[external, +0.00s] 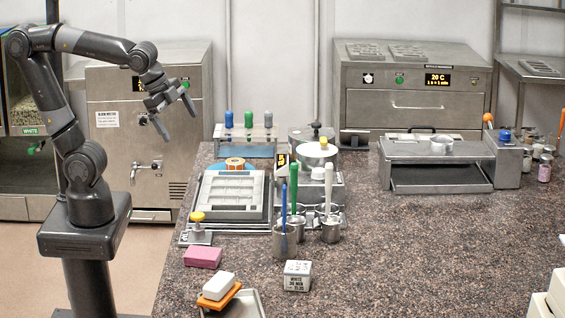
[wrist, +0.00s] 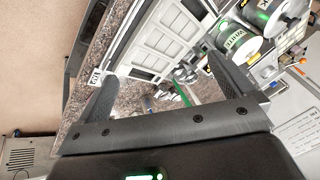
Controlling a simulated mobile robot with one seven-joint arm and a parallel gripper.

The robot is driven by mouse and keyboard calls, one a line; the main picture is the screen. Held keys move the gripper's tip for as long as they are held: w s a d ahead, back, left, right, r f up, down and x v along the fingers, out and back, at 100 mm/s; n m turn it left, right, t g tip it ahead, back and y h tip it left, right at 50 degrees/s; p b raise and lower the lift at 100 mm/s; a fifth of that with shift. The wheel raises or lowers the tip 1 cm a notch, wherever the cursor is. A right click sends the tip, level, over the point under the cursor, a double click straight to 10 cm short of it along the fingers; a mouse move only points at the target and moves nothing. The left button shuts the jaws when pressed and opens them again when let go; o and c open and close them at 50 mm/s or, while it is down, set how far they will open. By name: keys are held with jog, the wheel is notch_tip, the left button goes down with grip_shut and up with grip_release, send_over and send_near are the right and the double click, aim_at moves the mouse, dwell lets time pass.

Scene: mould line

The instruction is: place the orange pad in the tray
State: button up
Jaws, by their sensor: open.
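The orange pad (external: 226,299) is near the front edge of the counter in the external view, under a white block (external: 219,285). It looks slightly tilted and overlaps the left side of a shallow metal tray (external: 246,309); whether it rests on the rim or inside is unclear. The tray is cut off by the bottom of the picture. My gripper (external: 178,124) is open and empty, raised at the counter's left edge, well above and behind the pad. In the wrist view my open fingers (wrist: 160,70) have nothing between them; I cannot make out the pad or tray there.
A pink block (external: 202,257) and a white labelled box (external: 297,275) stand near the tray. Behind are metal cups of upright tools (external: 286,240), a yellow-knobbed piece (external: 198,230) and a framed mould (external: 230,190). The counter's right front (external: 420,260) is mostly clear.

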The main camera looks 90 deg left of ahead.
jog(key=s+a+f+n, duration=0.2)
jog(key=s+a+n, duration=0.3)
jog(key=s+n, duration=0.1)
jog(key=shift+f+n+h, duration=0.35)
jog(key=shift+n+h, duration=0.05)
jog(key=shift+n, duration=0.3)
